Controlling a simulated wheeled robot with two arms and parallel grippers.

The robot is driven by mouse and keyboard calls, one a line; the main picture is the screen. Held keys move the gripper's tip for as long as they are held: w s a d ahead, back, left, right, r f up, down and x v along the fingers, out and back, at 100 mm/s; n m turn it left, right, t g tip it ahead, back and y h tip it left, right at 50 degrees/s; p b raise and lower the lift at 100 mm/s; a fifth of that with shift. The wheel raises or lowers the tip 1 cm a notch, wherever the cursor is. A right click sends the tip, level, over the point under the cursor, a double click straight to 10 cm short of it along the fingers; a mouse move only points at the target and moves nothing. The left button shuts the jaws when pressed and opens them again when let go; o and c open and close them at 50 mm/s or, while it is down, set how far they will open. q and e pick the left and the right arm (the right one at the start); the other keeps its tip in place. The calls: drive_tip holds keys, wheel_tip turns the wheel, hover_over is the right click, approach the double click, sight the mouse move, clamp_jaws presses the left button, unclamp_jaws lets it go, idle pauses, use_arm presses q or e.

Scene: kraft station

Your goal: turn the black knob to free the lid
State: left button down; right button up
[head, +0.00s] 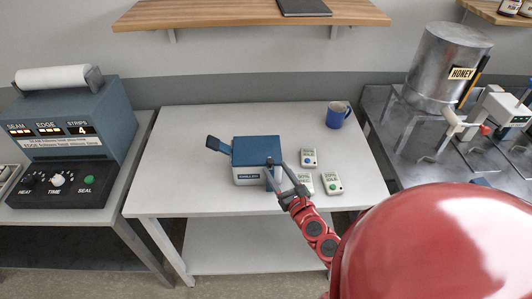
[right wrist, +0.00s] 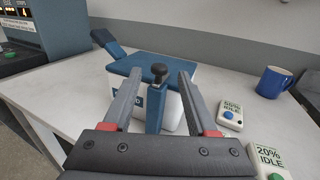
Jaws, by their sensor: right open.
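The chiller (head: 246,175) is a white box with a blue lid (head: 257,149), standing on the white table. The lid is down on the box, and a blue handle (head: 219,146) sticks out at its left. In the right wrist view the black knob (right wrist: 159,74) stands at the top of a blue upright bracket (right wrist: 155,113) on the box's near side. My right gripper (head: 276,170) is open at that side. In the right wrist view its fingers (right wrist: 158,80) lie to the left and right of the knob, apart from it. My left gripper is not in view.
Several small white devices with buttons, one of them (head: 308,158) with a blue button, lie right of the chiller. A blue mug (head: 337,114) stands at the back right. A sealing machine (head: 70,140) is at left, a honey tank (head: 446,68) at right. The table's left part is clear.

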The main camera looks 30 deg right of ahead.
sight(272, 163)
drive_tip(key=w, duration=0.2)
drive_tip(key=w+p, duration=0.1)
drive_tip(key=w, duration=0.1)
drive_tip(key=w+d, duration=0.1)
drive_tip(key=w, duration=0.1)
drive_tip(key=shift+w+r+p, duration=0.15)
drive_tip(key=shift+w+p, duration=0.2)
drive_tip(key=shift+p, duration=0.05)
drive_tip(key=shift+w, duration=0.6)
drive_tip(key=shift+c, duration=0.2)
clamp_jaws()
